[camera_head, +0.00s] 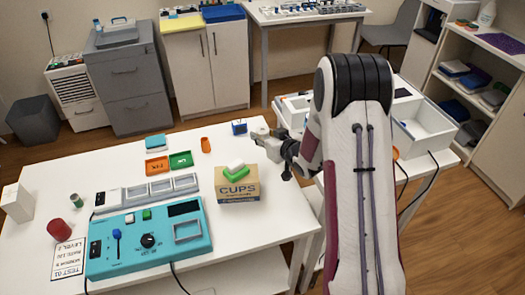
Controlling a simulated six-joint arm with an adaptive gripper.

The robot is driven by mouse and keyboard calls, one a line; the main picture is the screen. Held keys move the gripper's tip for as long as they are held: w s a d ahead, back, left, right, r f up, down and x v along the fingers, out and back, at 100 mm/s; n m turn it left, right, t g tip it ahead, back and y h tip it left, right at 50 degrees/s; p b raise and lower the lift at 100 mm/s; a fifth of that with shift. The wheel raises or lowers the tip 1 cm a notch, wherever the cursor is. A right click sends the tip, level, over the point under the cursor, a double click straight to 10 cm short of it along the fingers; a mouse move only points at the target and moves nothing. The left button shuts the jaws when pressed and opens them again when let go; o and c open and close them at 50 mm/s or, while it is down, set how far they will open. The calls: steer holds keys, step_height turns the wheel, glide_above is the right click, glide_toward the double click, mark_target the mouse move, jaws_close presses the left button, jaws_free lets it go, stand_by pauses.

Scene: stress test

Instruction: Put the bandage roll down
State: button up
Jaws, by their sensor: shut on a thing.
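My gripper (262,138) is at the end of my arm, over the table's right part, just behind the brown CUPS box (238,188). It points left and is shut on a small white thing (260,126), which looks like the bandage roll. The roll is small here and partly hidden by the fingers, and I cannot tell its height above the table. Another small white thing (236,163) and a green check-mark-shaped piece (236,175) are on top of the CUPS box.
A teal control panel (150,268) and a row of grey trays (160,190) lie on the white table (45,180). Orange (157,165) and green (181,160) trays and a blue holder (239,128) stand farther back. A white bin (425,128) is right of my arm.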

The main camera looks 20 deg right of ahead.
mark_target(263, 158)
steer(key=shift+f, duration=1.55)
steer(key=shift+f, duration=0.1)
steer(key=shift+f, duration=1.8)
steer(key=shift+f, duration=0.15)
steer(key=o, duration=1)
steer(key=shift+o, duration=0.2)
steer(key=shift+r+v, duration=0.2)
steer(key=shift+v, duration=5.8)
